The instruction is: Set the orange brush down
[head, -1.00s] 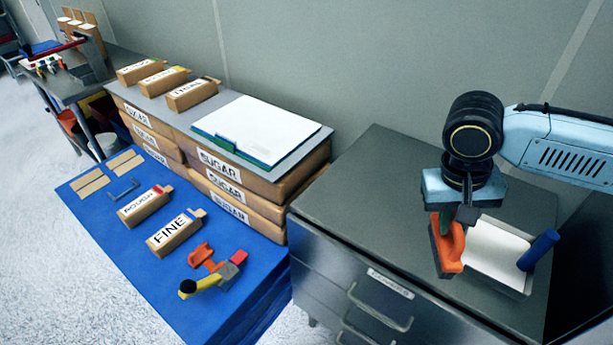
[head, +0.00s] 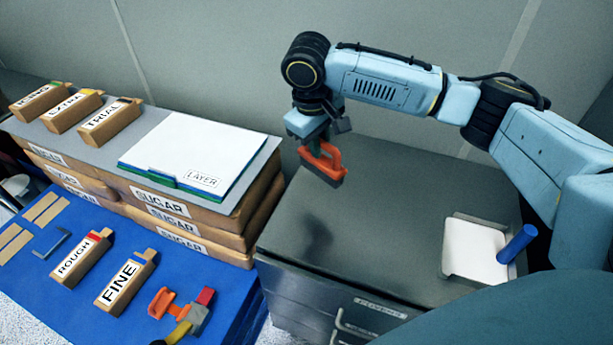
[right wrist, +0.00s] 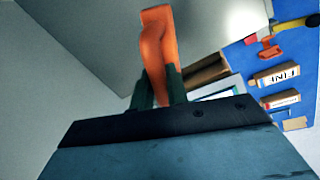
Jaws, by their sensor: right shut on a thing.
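The orange brush (head: 322,158) is held in the air by my right gripper (head: 318,143), above the left part of the grey cabinet top. The brush has an orange handle and a dark lower edge. A faint shadow lies on the cabinet top below it. In the right wrist view the brush (right wrist: 157,45) stands out between the fingers of my right gripper (right wrist: 158,90), which is shut on it. My left gripper is not in view.
A tray (head: 475,248) with a white sheet and a blue cylinder (head: 517,243) sit at the cabinet's right. The rest of the grey cabinet top (head: 385,205) is clear. Left stand stacked sugar boxes (head: 165,215), with a white board (head: 195,150) on top, and a blue table (head: 85,310).

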